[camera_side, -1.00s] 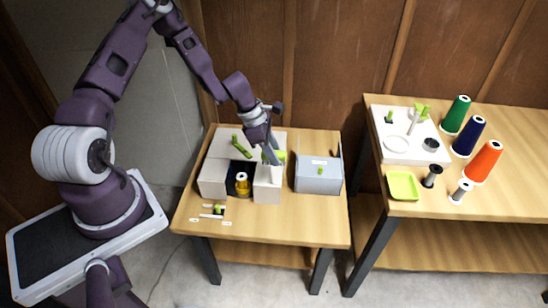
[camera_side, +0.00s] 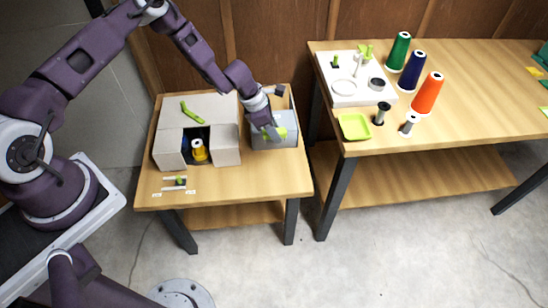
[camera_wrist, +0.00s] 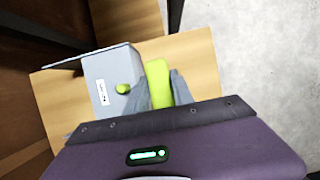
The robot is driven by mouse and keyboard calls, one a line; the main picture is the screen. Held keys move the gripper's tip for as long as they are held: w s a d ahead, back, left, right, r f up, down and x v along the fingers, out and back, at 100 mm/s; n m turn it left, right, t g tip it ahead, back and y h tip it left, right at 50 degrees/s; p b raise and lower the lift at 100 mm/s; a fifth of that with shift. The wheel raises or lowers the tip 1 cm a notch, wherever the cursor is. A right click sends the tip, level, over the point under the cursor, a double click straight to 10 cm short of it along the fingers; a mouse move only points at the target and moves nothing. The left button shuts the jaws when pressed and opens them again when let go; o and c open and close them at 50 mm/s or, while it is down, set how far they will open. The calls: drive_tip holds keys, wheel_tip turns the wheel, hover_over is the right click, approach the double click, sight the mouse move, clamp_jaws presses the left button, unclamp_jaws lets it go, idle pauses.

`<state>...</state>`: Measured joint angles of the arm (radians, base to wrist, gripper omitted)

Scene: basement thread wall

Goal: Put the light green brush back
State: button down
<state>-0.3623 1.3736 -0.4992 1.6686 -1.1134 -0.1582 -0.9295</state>
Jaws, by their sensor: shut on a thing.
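My gripper (camera_side: 271,132) is shut on the light green brush (camera_side: 281,132). It holds the brush at the grey-blue box (camera_side: 286,143) on the small table. In the wrist view the light green brush (camera_wrist: 157,82) sits between the two grey fingers (camera_wrist: 160,92). The box (camera_wrist: 105,68) is to its left, with a round green knob (camera_wrist: 123,88) and a white label. I cannot tell whether the brush touches the box.
Small parts lie at the table's front left. A second table holds a white tray (camera_side: 349,97), a green dish (camera_side: 354,127) and several spools.

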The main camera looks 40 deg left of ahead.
drive_tip(key=f, duration=1)
drive_tip(key=shift+w+d+f, duration=0.2)
drive_tip(key=shift+d+f, duration=0.05)
drive_tip(key=shift+d, duration=0.15)
drive_tip(key=c, duration=1.1)
unclamp_jaws()
drive_tip(key=shift+f, duration=0.1)
